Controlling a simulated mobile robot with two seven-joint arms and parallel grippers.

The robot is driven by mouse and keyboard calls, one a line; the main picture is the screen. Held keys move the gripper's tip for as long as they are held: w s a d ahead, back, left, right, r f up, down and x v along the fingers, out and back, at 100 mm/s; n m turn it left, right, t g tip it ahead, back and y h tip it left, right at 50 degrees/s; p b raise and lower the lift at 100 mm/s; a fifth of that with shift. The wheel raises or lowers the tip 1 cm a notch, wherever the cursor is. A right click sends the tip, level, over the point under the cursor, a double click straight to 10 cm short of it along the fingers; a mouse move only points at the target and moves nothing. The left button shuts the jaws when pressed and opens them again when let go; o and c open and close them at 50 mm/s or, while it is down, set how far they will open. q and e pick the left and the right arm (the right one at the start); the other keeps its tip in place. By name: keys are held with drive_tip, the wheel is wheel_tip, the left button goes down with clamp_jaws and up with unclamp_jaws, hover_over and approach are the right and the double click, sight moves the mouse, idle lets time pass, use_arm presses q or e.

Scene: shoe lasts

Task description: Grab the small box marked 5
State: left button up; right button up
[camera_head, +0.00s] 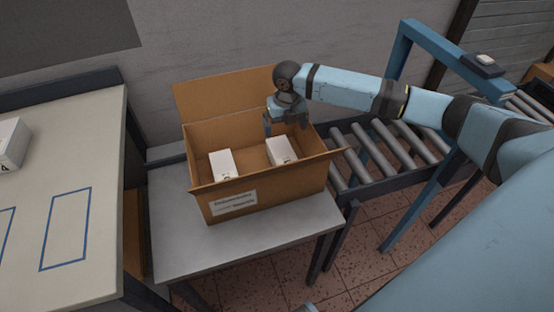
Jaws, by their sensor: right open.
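Two small white boxes stand inside an open cardboard carton: a left one (223,163) and a right one (281,150). Each has a dark mark low on its near side, too small to read, so I cannot tell which is marked 5. The carton (264,194) has its flaps open and a printed label on its front. My right gripper (287,122) points down over the back right part of the carton. It is open and empty, just behind and above the right white box. My left gripper is not in view.
The carton sits on a grey table (240,248) beside a roller conveyor (385,150). At left, a pale table (95,240) has blue outlined rectangles and a white box marked 4 (10,145). A blue frame (450,62) spans the conveyor. The carton's raised walls and flaps surround the boxes.

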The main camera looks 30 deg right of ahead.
sight(284, 155)
drive_tip(key=shift+n, duration=0.3)
drive_tip(key=f, duration=0.4)
drive_tip(key=f+b, duration=0.1)
drive_tip(key=f, duration=0.9)
drive_tip(key=shift+s+a, duration=0.2)
drive_tip(key=shift+s, duration=0.05)
drive_tip(key=shift+r, duration=0.1)
drive_tip(key=c, duration=1)
drive_tip(key=shift+r, duration=0.1)
